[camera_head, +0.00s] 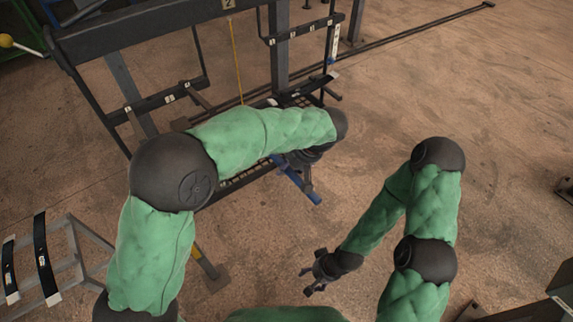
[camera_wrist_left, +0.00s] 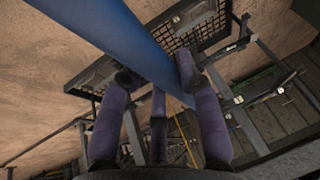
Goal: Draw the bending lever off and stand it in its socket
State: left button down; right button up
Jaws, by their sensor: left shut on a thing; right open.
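The bending lever (camera_head: 297,183) is a blue bar beside the dark rack. Its near end sticks out below my left gripper (camera_head: 305,165), whose fingers are partly hidden by my arm in the head view. In the left wrist view the lever (camera_wrist_left: 105,35) runs diagonally between the fingers of my left gripper (camera_wrist_left: 157,80), which is shut on it. Its far end is hidden, so I cannot tell whether it still sits on anything. My right gripper (camera_head: 316,274) is open and empty, low over the bare floor. I cannot make out the socket.
The dark rack (camera_head: 150,30) with numbered bars and a mesh shelf (camera_wrist_left: 215,28) stands ahead, close to my left gripper. A grey stand (camera_head: 75,245) with dark strips is at lower left. A long rail (camera_head: 415,33) lies on the floor.

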pick_arm(q)
jog(key=shift+s+d+f+b, duration=0.1)
jog(key=shift+s+d+b, duration=0.25)
jog(key=shift+s+d, duration=0.45)
jog(key=shift+s+d+f+b, duration=0.1)
jog(key=shift+s+d+b, duration=0.3)
jog(key=shift+s, duration=0.65)
jog(key=shift+s+d+b, duration=0.25)
jog(key=shift+s+d, duration=0.45)
jog(key=shift+s, duration=0.25)
